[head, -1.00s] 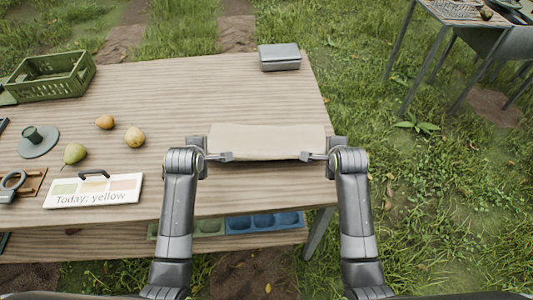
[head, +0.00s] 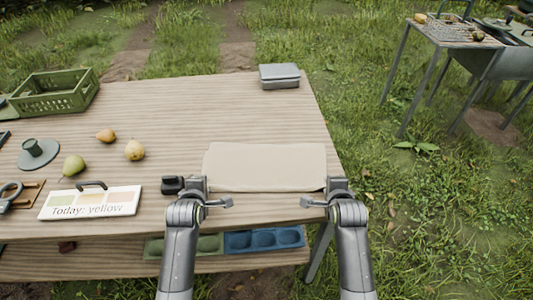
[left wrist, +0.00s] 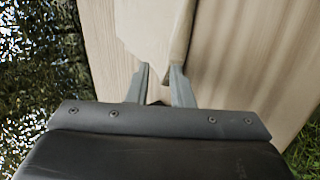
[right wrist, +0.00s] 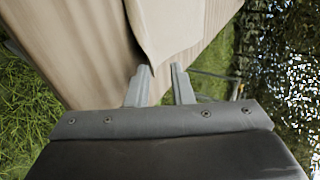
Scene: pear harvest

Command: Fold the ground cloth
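The beige ground cloth (head: 265,167) lies flat on the wooden table near its front right edge, folded into a long narrow strip. My left gripper (head: 226,202) is just in front of its near left corner, and my right gripper (head: 308,202) is just in front of its near right corner. In the right wrist view the fingers (right wrist: 160,70) are also apart, and the cloth (right wrist: 165,25) reaches close to the left fingertip.
A grey metal box (head: 279,75) stands at the table's back right. Pears (head: 134,150), a green crate (head: 52,93) and a "Today: yellow" sign (head: 90,202) are on the left. A blue tray (head: 263,240) sits on the shelf below. The table (head: 190,110) behind the cloth is clear.

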